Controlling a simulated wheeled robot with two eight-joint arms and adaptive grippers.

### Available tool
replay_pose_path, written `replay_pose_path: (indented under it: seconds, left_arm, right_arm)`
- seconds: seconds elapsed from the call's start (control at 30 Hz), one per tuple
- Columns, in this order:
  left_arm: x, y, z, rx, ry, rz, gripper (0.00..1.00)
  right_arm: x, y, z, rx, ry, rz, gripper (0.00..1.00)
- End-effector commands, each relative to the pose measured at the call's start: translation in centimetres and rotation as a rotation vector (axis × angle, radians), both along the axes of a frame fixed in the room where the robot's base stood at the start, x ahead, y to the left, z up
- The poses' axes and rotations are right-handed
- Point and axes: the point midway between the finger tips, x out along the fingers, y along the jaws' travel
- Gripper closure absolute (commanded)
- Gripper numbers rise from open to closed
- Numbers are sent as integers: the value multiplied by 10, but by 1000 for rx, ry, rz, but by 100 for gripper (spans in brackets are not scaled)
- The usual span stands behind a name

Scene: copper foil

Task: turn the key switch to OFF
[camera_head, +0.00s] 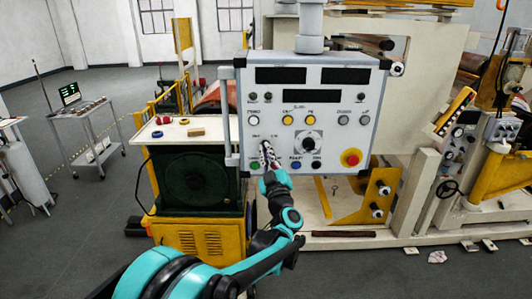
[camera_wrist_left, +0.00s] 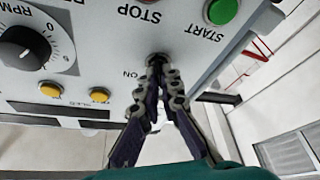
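The key switch (camera_wrist_left: 156,58) is on the lower left of the grey control panel (camera_head: 330,105). In the left wrist view, which shows the panel upside down, it is a small dark fitting beside the printed word ON. My left gripper (camera_wrist_left: 161,72) has its fingertips close together at the switch, closed around its knob or key. The fingers hide most of it, so its angle cannot be read. In the head view my left gripper (camera_head: 267,149) reaches the panel from below and covers the switch. My right gripper is not in view.
The green START button (camera_wrist_left: 222,11) is close to the fingers, with STOP lettering beside it. The RPM dial (camera_head: 309,144) and red emergency button (camera_head: 351,158) are farther right. A green-and-yellow machine (camera_head: 195,185) stands left of the panel; a cart (camera_head: 88,128) stands farther left.

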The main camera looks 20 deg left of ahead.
Motion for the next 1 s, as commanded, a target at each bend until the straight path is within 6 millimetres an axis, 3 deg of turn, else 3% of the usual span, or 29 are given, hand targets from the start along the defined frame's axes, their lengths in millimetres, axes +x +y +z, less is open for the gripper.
replay_pose_path:
  seconds: [0.4,0.5,0.83,1.0]
  left_arm:
    - [0,0,1,-8,-3,0,100]
    - [0,0,1,-7,-4,-1,75]
    - [-1,0,0,-7,-2,-1,75]
    - [-16,-9,-6,-7,-3,-2,75]
  right_arm:
    - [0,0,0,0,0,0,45]
    - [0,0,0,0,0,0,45]
    - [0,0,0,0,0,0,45]
    - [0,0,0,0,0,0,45]
